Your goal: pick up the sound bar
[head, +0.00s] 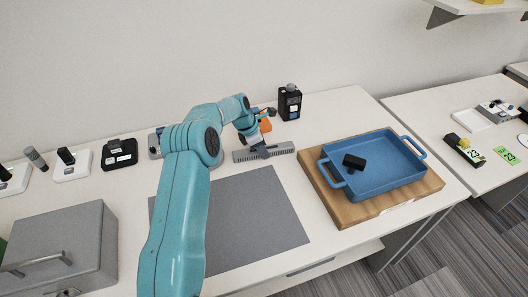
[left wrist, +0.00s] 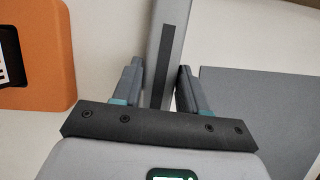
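The sound bar is a long grey bar (head: 281,149) lying on the white table behind the dark grey mat. My left gripper (head: 262,148) is over its middle, reaching down from above. In the left wrist view the bar (left wrist: 166,45) runs up between the two fingers of my left gripper (left wrist: 160,72). The fingers stand apart on either side of it, with narrow gaps that suggest they are not closed on it. My right gripper is not in view.
An orange item (head: 265,126) and a black device (head: 289,103) stand behind the bar. A blue tray (head: 392,187) on a wooden board (head: 345,213) is to the right, holding a black object. The dark grey mat (head: 260,225) is bare in front. A grey box (head: 60,245) stands at left.

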